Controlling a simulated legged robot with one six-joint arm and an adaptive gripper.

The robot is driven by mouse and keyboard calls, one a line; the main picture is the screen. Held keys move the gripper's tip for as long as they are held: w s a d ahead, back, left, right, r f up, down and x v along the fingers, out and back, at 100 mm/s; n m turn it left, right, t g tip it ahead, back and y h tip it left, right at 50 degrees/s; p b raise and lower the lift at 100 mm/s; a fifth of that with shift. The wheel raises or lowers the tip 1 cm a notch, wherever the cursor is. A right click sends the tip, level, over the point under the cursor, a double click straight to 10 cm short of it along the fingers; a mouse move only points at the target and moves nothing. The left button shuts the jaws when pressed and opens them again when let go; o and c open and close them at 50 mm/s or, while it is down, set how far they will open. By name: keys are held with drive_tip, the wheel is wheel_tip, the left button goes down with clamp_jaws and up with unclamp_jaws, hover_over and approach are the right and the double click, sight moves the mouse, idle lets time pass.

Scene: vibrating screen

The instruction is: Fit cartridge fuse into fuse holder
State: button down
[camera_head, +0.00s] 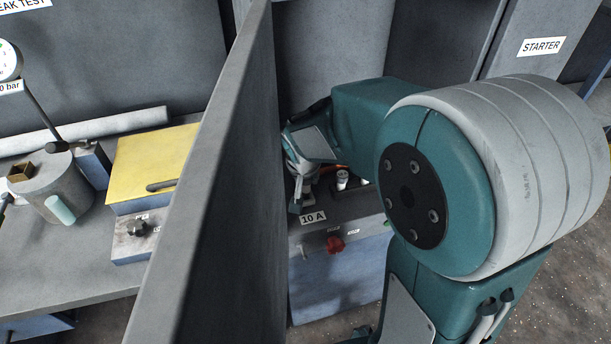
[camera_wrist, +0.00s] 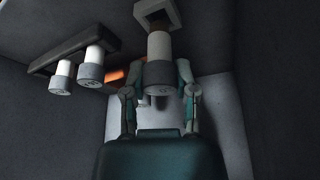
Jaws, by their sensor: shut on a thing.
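The cartridge fuse (camera_wrist: 158,48) has a white body and a grey end cap. In the wrist view it lies between the two fingers of my gripper (camera_wrist: 158,68), which is shut on it. Its far end meets or overlaps a pale square fitting with a dark opening, which looks like the fuse holder (camera_wrist: 143,12); I cannot tell whether the end is inside. The held fuse is not clear there.
Two white, grey-capped cylinders (camera_wrist: 90,62) hang from a dark bar (camera_wrist: 70,48) in the wrist view, left of the fuse. A tall grey panel (camera_head: 225,170) stands close left of my arm. A red knob (camera_head: 335,243) is on the front. A yellow-topped box (camera_head: 155,160) is beyond the panel.

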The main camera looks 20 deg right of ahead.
drive_tip(key=shift+f, duration=1.1)
drive_tip(key=shift+c, duration=1.6)
unclamp_jaws()
wheel_tip(320, 180, up, 9)
drive_tip(key=shift+f, duration=0.15)
drive_tip(key=shift+r, duration=0.55)
